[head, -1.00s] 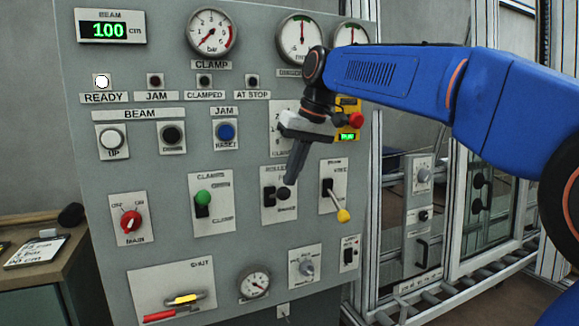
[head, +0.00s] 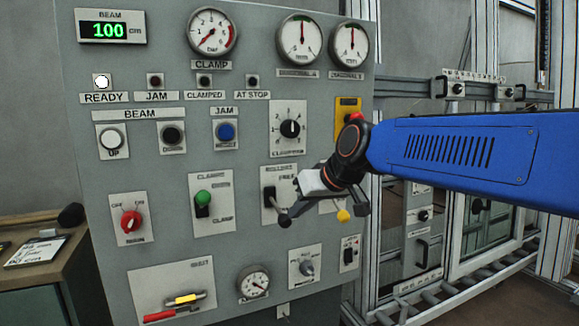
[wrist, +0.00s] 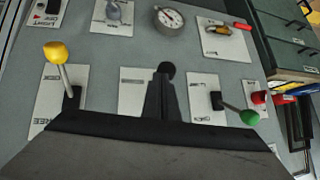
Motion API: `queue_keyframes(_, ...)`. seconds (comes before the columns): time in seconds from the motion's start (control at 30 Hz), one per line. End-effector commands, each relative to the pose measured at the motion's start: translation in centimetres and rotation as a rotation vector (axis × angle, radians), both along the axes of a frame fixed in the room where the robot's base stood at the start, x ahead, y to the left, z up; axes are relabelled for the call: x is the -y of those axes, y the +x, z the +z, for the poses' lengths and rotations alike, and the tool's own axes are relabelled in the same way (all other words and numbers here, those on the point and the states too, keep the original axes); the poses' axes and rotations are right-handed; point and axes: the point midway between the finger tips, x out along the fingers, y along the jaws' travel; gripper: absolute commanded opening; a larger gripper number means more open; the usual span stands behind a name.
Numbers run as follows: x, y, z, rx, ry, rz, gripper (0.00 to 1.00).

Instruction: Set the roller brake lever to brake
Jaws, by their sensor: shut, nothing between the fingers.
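The roller brake lever has a black knob (head: 284,221), and its slot is on a white plate (head: 268,206). The lever slants down, its knob at the plate's lower edge. "FREE" is legible at the plate's upper right; the lower label is hidden. In the wrist view, which is upside down to the panel, the knob (wrist: 166,68) shows just past the fingertips. My gripper (head: 291,213) is shut and empty, its fingertips at the knob. I cannot tell whether they touch. In the wrist view, my gripper's dark fingers (wrist: 161,84) cover the lever's shaft.
A green-knobbed lever (head: 203,198) stands to the left. A yellow-knobbed lever (head: 343,215) stands close on the right, its plate partly behind my gripper. A rotary knob (head: 290,128) is above. A small gauge (head: 254,283) and a grey knob (head: 306,268) are below.

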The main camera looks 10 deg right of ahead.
Motion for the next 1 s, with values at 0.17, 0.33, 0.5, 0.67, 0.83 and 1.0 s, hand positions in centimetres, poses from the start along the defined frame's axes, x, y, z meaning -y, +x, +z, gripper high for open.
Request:
queue_keyframes(0.17,0.0,-0.1,-2.0,-0.002,-0.001,0.000,0.00)
queue_keyframes(0.33,0.0,-0.1,-1.8,-0.001,0.000,0.000,0.00)
queue_keyframes(0.5,0.0,-0.1,-1.6,-0.001,0.000,0.000,0.00)
queue_keyframes(0.67,0.0,-0.1,-1.1,-0.001,0.000,0.002,0.00)
queue_keyframes(0.83,0.0,-0.1,-0.4,-0.001,0.000,0.000,0.00)
queue_keyframes(1.0,0.0,-0.1,-0.2,-0.001,0.000,0.000,0.00)
